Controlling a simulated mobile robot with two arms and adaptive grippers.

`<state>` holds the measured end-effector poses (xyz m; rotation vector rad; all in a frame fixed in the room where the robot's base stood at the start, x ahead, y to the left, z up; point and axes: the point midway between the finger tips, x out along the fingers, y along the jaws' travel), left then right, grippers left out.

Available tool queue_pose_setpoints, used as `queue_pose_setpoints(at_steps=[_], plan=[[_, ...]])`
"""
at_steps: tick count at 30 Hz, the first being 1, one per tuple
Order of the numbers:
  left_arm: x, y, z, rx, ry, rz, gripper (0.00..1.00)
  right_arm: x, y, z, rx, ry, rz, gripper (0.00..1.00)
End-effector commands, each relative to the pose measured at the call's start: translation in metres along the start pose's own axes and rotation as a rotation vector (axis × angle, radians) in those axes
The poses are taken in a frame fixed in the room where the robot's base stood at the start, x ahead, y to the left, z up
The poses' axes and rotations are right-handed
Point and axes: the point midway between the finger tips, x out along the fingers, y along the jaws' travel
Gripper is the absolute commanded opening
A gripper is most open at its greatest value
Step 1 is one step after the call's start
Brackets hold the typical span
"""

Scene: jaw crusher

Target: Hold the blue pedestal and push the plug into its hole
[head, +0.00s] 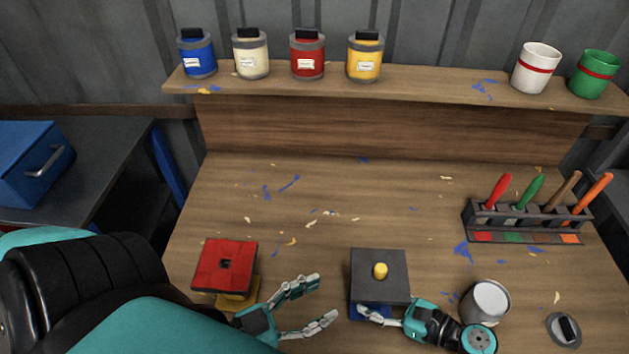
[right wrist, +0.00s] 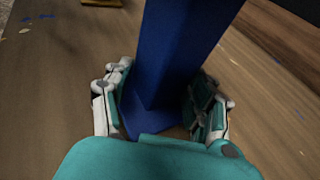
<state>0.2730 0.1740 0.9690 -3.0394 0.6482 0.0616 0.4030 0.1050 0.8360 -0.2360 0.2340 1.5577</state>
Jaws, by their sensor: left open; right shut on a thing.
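The blue pedestal (head: 376,312) stands near the table's front edge, mostly hidden under a square dark grey top (head: 362,284). Its blue column fills the middle of the right wrist view (right wrist: 185,45). A yellow plug (head: 380,270) stands upright at the middle of the grey top and sticks up above it; how deep it sits in the hole cannot be told. My right gripper (head: 366,314) is shut on the blue pedestal below the top, with fingers on both sides of the column in the wrist view. My left gripper (head: 326,298) is open and empty, left of the pedestal, its fingers pointing right.
A red block (head: 213,281) with a dark hole on a yellow pedestal (head: 238,299) stands left of my left gripper. A metal can (head: 487,302) and a small round grey item (head: 564,329) lie right. A tool rack (head: 530,215) stands beyond. The table's middle is clear.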

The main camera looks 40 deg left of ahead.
Motion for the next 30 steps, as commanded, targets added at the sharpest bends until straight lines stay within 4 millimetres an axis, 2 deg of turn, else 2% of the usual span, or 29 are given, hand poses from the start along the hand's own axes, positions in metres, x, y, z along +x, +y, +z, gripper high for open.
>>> queue_pose_setpoints(at_steps=[2, 3, 8, 20, 23, 30], plan=[[0.000, 0.000, 0.001, 0.000, 0.000, 0.000, 0.49, 0.000, 0.003, -0.007, 0.006, 0.012, 0.004, 0.39], [0.000, 0.000, 0.001, 0.000, 0.000, 0.000, 0.49, 0.000, 0.003, -0.007, 0.006, 0.012, 0.004, 0.62], [0.000, 0.000, 0.001, 0.000, 0.000, 0.000, 0.49, -0.001, 0.002, -0.007, 0.006, 0.012, 0.002, 0.83], [0.000, 0.000, 0.001, 0.000, 0.000, 0.000, 0.49, -0.006, 0.000, -0.006, 0.004, 0.010, -0.002, 0.84], [0.000, 0.000, 0.001, 0.000, 0.000, 0.000, 0.49, -0.018, 0.000, -0.006, 0.003, 0.011, -0.003, 0.84], [0.000, 0.000, 0.000, 0.000, 0.000, 0.000, 0.49, -0.068, 0.001, -0.004, 0.001, 0.009, -0.001, 0.84]])
